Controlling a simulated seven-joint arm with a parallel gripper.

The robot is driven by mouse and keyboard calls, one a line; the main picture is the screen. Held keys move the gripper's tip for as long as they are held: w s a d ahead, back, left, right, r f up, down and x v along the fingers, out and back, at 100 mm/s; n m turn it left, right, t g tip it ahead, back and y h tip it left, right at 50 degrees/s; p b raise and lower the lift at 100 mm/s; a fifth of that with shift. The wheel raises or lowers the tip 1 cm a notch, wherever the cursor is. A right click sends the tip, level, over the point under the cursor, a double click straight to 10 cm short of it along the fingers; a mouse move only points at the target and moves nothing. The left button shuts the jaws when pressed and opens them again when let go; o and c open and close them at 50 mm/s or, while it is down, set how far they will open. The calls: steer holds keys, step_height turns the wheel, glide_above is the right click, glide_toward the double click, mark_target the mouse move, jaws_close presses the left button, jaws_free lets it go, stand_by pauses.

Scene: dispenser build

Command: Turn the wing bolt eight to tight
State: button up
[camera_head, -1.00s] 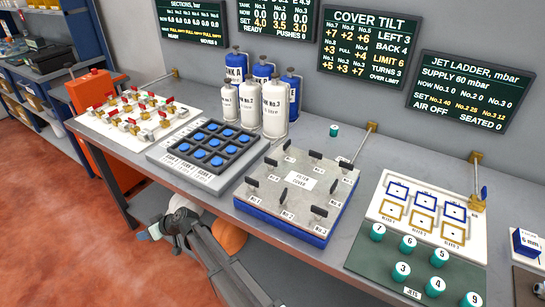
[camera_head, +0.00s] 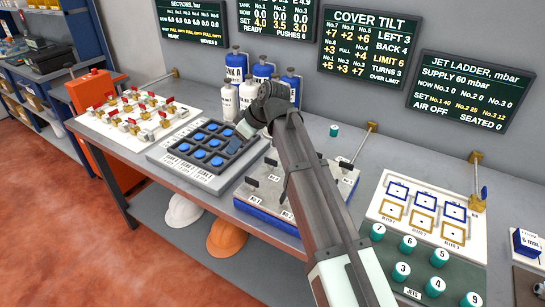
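The system cover (camera_head: 258,205) is a grey plate on a blue base on the bench, with several black wing bolts. My arm hides much of its middle and right. Two wing bolts show on its left side, one farther back (camera_head: 270,162) and one nearer (camera_head: 251,181). I cannot read which is No.8; the COVER TILT board (camera_head: 370,48) lists No.8 at the left of its middle row, at +3. My gripper (camera_head: 243,129) is above the left back of the cover, near the tray of blue discs. Its fingers are too small and dark to tell if open.
White and blue tanks (camera_head: 229,98) stand behind the gripper. The tray of blue discs (camera_head: 180,172) lies left of the cover, and a valve panel (camera_head: 110,135) farther left. A jet panel (camera_head: 385,205) with teal jets is at the right. Brass fittings with rods stand along the back.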

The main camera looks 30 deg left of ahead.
steer(key=m+t+h, duration=0.1)
steer(key=t+h, duration=0.1)
glide_toward(271, 159)
steer(key=x, duration=0.8)
steer(key=shift+w+a+f, duration=0.1)
steer(key=shift+a+f, duration=0.05)
steer(key=shift+f, duration=0.15)
steer(key=shift+c, duration=0.5)
jaws_close()
